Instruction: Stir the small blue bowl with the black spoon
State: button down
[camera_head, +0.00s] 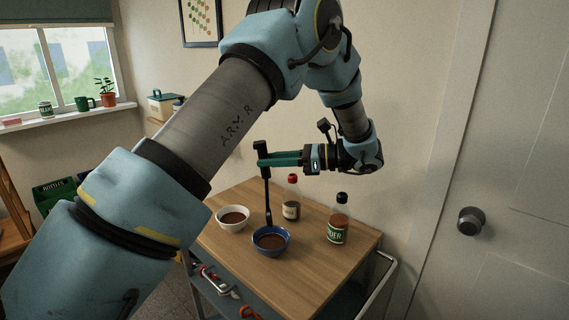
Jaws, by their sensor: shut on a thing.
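A small blue bowl (286,247) with brown contents stands near the middle front of the wooden cart top. My gripper (263,155) is shut on the upper part of the black spoon (268,200), which hangs nearly upright. The spoon's lower end is at the blue bowl, by its far side in this view. I cannot tell whether the tip is in the brown contents or just above or behind the rim. My gripper is well above the bowl, with the arm reaching in from the right.
A white bowl (233,226) with brown contents stands left of the blue bowl. A red-capped bottle (291,205) stands behind, and a black-capped bottle (338,226) with a green label stands at the right. The cart top (310,275) is clear in front. A door with a knob (471,221) is right.

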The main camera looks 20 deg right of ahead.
jog(key=w+a+n+g+h+b, duration=0.1)
jog(key=w+a+g+h+b, duration=0.15)
jog(key=a+h, duration=0.4)
jog(key=w+a+f+g+h+p, duration=0.1)
jog(key=a+f+g+h+p, duration=0.1)
jog(key=a+f, duration=0.3)
jog(key=w+a+f+n+g+h+p, duration=0.1)
jog(key=w+a+f+h+p, duration=0.1)
jog(key=a+f+h, duration=0.3)
jog(key=shift+w+a+f+g+p, duration=0.25)
jog(key=shift+f+g+p, duration=0.1)
jog(key=shift+f+p, duration=0.4)
jog(key=shift+d+f+h, duration=0.1)
jog(key=shift+h, duration=0.15)
